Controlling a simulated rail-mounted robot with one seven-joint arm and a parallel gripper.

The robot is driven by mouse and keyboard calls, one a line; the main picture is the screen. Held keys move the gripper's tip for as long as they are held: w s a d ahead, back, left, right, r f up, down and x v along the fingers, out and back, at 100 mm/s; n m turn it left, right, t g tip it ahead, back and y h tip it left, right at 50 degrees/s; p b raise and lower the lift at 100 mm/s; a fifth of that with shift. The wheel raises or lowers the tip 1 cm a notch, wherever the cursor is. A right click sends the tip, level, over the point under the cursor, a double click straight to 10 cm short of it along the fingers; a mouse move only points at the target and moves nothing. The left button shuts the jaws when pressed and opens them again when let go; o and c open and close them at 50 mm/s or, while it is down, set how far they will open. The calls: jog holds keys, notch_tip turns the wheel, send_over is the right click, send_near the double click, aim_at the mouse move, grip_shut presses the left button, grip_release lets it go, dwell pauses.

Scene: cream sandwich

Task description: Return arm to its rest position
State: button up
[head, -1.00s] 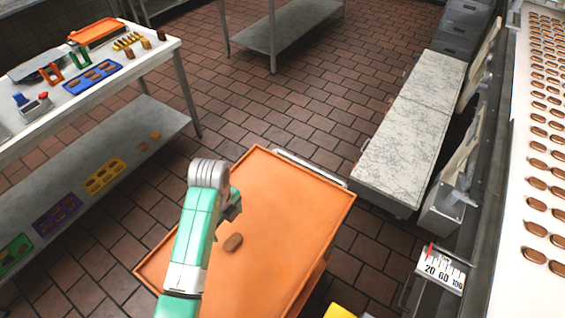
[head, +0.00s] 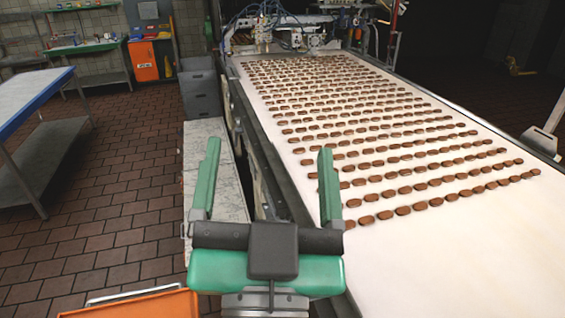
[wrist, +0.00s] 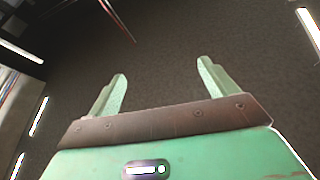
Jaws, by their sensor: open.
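My gripper (head: 268,188) is raised in the head view, in front of the white conveyor and the marble-topped counter. Its two green fingers point up and stand wide apart with nothing between them. In the wrist view my gripper (wrist: 160,82) is also open and empty. That view faces a dark ceiling with bright lamps, so no work surface shows there.
A white conveyor belt (head: 420,247) with many rows of brown biscuits runs along the right. A marble-topped counter (head: 205,145) stands left of it. An orange tray (head: 140,306) shows at the bottom left. A metal table (head: 30,95) stands far left. Open tiled floor lies between.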

jog(key=s+d+r+n+t+h, duration=0.1)
jog(key=s+d+r+t, duration=0.1)
jog(key=s+d+r, duration=0.1)
jog(key=shift+s+r+n, duration=0.3)
jog(key=shift+s+r, duration=0.15)
jog(key=shift+s, duration=0.45)
notch_tip(320, 180, up, 18)
jog(key=p, duration=1.8)
jog(key=shift+a+r, duration=0.15)
jog(key=shift+r, duration=0.05)
